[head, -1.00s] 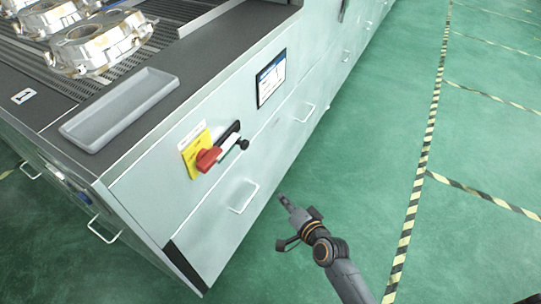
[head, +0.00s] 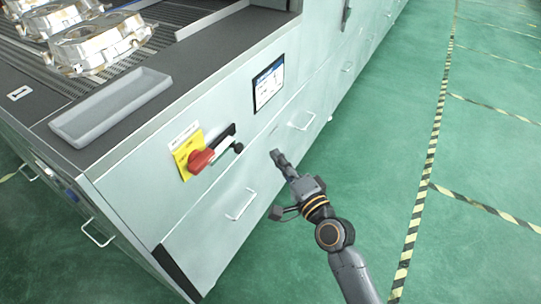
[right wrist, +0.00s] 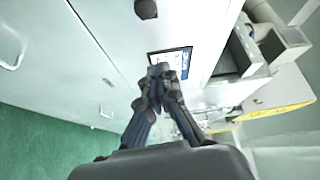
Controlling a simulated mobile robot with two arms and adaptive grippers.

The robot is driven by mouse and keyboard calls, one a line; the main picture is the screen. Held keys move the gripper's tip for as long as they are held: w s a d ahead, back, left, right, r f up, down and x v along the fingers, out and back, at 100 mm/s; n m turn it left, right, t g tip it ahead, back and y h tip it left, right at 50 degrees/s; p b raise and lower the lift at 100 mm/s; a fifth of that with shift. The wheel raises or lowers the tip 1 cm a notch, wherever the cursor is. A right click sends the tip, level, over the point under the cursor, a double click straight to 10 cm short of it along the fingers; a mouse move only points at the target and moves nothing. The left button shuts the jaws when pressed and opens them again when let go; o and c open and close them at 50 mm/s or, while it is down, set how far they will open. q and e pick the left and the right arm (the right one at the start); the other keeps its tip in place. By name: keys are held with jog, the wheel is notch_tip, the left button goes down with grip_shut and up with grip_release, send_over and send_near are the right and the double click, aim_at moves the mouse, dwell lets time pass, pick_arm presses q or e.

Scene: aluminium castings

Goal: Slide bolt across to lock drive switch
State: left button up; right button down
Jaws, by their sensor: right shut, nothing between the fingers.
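The drive switch (head: 201,160) is a red handle on a yellow plate on the pale cabinet front. In the right wrist view, a dark round knob (right wrist: 146,8), apparently the bolt's, is cut by the top edge. My right gripper (head: 277,156) is shut and empty, to the right of the knob and apart from it in the head view. Its fingers also show together in the right wrist view (right wrist: 160,72). My left gripper is not in view.
A display screen (head: 269,83) is on the cabinet front above my right gripper. Drawer handles (head: 241,204) stick out below. A grey tray (head: 110,108) and aluminium castings (head: 98,44) are on top. The green floor to the right is clear, with striped tape lines.

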aim_at(225, 153)
jog(key=w+a+p, duration=0.1)
jog(key=w+a, duration=0.3)
jog(key=a, duration=0.2)
jog(key=shift+w+a+f, duration=0.15)
jog(key=shift+w+a, duration=0.05)
jog(key=shift+w, duration=0.2)
jog(key=shift+s, duration=0.1)
